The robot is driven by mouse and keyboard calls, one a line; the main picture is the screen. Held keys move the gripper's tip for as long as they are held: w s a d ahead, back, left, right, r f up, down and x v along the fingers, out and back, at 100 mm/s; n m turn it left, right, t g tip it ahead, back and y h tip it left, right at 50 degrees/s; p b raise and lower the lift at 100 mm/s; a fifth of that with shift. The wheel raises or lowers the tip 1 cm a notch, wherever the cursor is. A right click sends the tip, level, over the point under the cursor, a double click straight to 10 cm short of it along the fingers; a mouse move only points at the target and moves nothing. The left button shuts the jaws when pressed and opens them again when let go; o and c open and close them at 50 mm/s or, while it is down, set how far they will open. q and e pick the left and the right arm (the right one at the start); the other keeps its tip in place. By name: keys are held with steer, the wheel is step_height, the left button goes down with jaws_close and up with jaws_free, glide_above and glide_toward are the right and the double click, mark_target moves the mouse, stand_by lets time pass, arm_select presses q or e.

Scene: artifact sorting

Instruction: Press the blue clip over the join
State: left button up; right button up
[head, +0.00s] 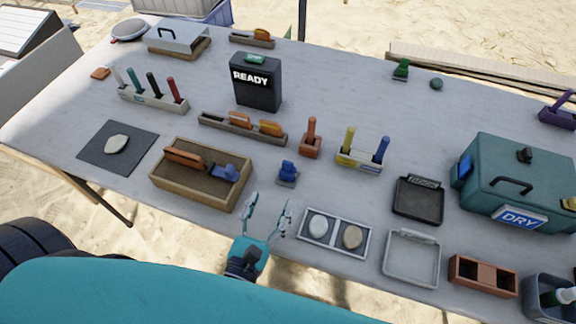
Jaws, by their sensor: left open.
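A small blue clip-like piece (288,168) stands on a grey-blue base near the middle of the table. Another blue piece (226,173) sits in the right part of a wooden tray (196,199), touching or close to a long brown piece (184,156) that lies at the tray's back left. I cannot tell which blue piece is the clip, and no join is clear at this size. My left gripper (269,208) is open and empty at the table's front edge, right of the tray and in front of the blue piece on its base. My right gripper is not in view.
A two-section tray with stones (335,249) lies just right of my left gripper. Behind are a rack with orange pieces (240,128), an orange holder (310,145) and a black READY box (257,86). A teal DRY box (520,175) stands at the right.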

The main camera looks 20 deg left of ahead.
mark_target(287, 167)
arm_select(q)
steer(key=w, duration=0.5)
steer(key=shift+w+d+p, duration=0.1)
steer(key=shift+w+p, duration=0.05)
steer(key=shift+p, duration=0.25)
steer(key=w+p, duration=0.1)
steer(key=w, duration=0.4)
steer(key=shift+f, duration=0.1)
steer(key=shift+w+f, duration=0.1)
steer(key=shift+w, duration=0.1)
steer(key=shift+s, duration=0.1)
steer(key=shift+c, duration=0.4)
